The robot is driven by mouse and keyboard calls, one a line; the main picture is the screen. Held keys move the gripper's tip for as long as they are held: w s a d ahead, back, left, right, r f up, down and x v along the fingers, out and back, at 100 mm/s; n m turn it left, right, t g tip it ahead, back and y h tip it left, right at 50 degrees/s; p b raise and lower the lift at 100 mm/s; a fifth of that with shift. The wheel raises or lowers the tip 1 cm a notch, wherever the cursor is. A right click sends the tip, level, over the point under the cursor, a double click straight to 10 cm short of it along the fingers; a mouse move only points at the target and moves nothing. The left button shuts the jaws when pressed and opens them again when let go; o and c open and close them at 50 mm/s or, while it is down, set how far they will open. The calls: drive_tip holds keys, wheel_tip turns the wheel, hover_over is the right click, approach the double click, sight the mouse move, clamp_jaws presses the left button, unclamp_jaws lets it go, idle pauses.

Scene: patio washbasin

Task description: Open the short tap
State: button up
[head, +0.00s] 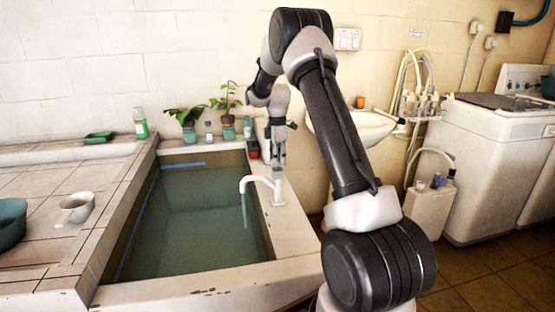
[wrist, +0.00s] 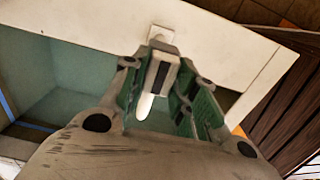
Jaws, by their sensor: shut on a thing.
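The short white tap (head: 262,182) stands on the right rim of the water-filled basin, its curved spout pointing left over the water. A pale streak below the spout looks like running water. My gripper (head: 279,165) is directly above the tap body, pointing down. In the wrist view my gripper (wrist: 163,92) has its green-lined fingers on both sides of the tap's pale top part (wrist: 163,68), and is shut on it. The white spout (wrist: 145,106) shows below, between the fingers. The exact finger contact is partly hidden.
The basin (head: 205,292) has a wide pale rim. Potted plants (head: 187,115) and small bottles stand along its back edge. A wall sink (head: 350,128) and a washing machine (head: 485,150) are at right.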

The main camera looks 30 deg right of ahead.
drive_tip(key=o, duration=1)
wheel_tip(320, 180, up, 12)
idle(0.6)
